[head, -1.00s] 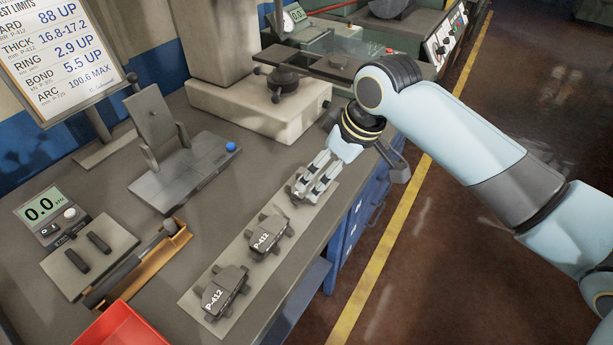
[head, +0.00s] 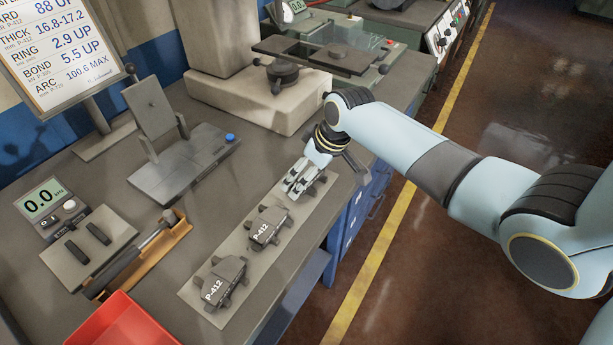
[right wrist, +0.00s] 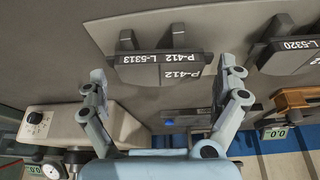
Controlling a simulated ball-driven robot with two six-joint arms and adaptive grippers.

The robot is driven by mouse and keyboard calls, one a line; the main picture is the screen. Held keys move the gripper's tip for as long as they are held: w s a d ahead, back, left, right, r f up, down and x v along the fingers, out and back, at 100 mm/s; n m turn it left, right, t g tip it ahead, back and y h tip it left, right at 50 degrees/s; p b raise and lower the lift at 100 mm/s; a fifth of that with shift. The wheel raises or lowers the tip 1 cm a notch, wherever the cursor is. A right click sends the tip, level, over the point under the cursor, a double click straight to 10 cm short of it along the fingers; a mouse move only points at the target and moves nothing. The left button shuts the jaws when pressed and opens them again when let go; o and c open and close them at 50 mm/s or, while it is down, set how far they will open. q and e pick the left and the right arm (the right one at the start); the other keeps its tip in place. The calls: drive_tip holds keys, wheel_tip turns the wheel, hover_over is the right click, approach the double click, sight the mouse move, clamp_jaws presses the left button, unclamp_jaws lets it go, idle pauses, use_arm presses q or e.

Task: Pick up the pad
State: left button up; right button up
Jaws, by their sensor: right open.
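Dark brake pads marked P-412 lie in a row on a pale strip (head: 190,292): a near one (head: 224,283), a middle one (head: 268,229), and a far one largely hidden by my right gripper (head: 297,183). In the right wrist view, the far pad (right wrist: 160,68), also marked L-5313, lies between the open fingers of my right gripper (right wrist: 163,72). One finger is at each end of this pad, and contact cannot be told. The neighbouring pad (right wrist: 285,52), marked L-5320, lies to the right there. My left gripper is not in view.
A grey fixture (head: 180,165) with a blue knob stands left of the strip. An orange holder (head: 150,258), a gauge (head: 52,206) and a red bin (head: 125,325) are nearer left. A stone-coloured stand (head: 255,100) is behind. The bench edge runs close right of the strip.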

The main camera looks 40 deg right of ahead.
drive_tip(key=c, duration=1.2)
drive_tip(key=shift+r, duration=0.1)
